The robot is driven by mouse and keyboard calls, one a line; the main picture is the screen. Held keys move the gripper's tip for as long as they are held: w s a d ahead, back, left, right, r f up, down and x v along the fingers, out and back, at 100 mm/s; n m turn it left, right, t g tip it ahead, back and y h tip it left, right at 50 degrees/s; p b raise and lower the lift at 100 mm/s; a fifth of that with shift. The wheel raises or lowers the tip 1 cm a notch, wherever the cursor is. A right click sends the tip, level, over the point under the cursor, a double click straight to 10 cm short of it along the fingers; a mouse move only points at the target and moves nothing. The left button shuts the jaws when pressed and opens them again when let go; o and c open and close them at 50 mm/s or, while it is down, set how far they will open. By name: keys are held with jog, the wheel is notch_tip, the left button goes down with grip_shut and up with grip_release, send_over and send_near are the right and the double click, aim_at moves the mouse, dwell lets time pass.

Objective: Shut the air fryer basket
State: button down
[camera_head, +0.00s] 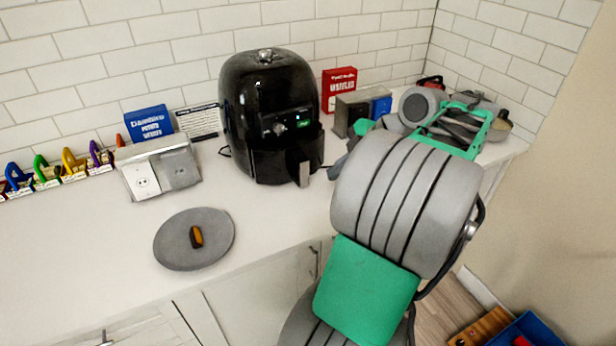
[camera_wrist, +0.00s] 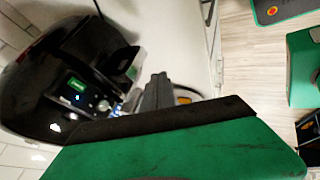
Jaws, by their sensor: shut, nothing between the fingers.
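The black air fryer (camera_head: 265,95) stands on the white counter against the tiled wall. Its basket (camera_head: 272,163) is at the lower front and stands out a little from the body. The basket handle (camera_head: 304,170) points toward the counter's front edge. In the wrist view the air fryer (camera_wrist: 35,85) is at the left, with the handle (camera_wrist: 127,58) at upper middle. My gripper (camera_wrist: 158,88) is shut and empty, close beside the basket front and apart from the handle. In the head view my arm hides most of the gripper.
A grey round plate (camera_head: 170,247) with a small dark and orange item lies at the counter front. An outlet box (camera_head: 160,172) and blue box (camera_head: 149,122) are left of the fryer. A red box (camera_head: 339,88) and green rack (camera_head: 455,130) are to its right.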

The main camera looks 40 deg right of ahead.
aim_at(300, 165)
jog(key=x, duration=0.9)
jog(key=shift+w+a, duration=0.1)
jog(key=shift+w+d+r+p, duration=0.1)
jog(key=shift+w+d+p, duration=0.2)
jog(key=shift+w, duration=0.55)
jog(key=shift+w+d+r+p, duration=0.1)
jog(key=shift+w+d, duration=0.25)
jog(key=shift+w, duration=0.55)
jog(key=w, duration=0.2)
jog(key=w+d, duration=0.1)
jog(key=w, duration=0.1)
jog(key=shift+w+d+r, duration=0.1)
jog(key=shift+w+d, duration=0.05)
jog(key=shift+w, duration=0.05)
